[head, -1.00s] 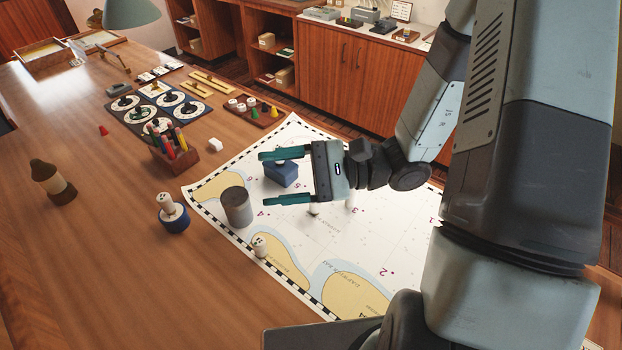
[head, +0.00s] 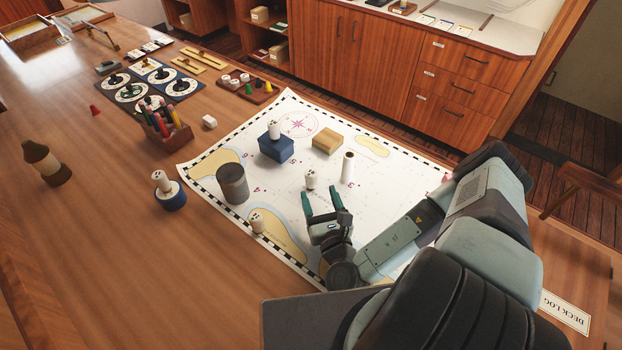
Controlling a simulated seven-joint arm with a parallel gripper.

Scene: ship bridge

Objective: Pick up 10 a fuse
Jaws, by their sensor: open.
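Several small white cylinders that look like fuses are in the head view; their ratings are too small to read. One white cylinder (head: 310,180) stands on the chart just beyond my fingertips. A taller white cylinder (head: 347,168) stands to its right. Another white cylinder (head: 274,130) is on top of a blue box (head: 278,150). One white cylinder (head: 257,222) is near the chart's lower left edge, and one white cylinder (head: 161,181) rests tilted on a round blue base (head: 172,199). My gripper (head: 321,196) is open and empty over the chart.
A grey cylinder (head: 232,183) and a tan block (head: 327,140) stand on the chart (head: 385,185). A pen holder (head: 166,132), a brown bottle (head: 46,164) and a small white block (head: 209,121) are to the left. The table's front left is clear.

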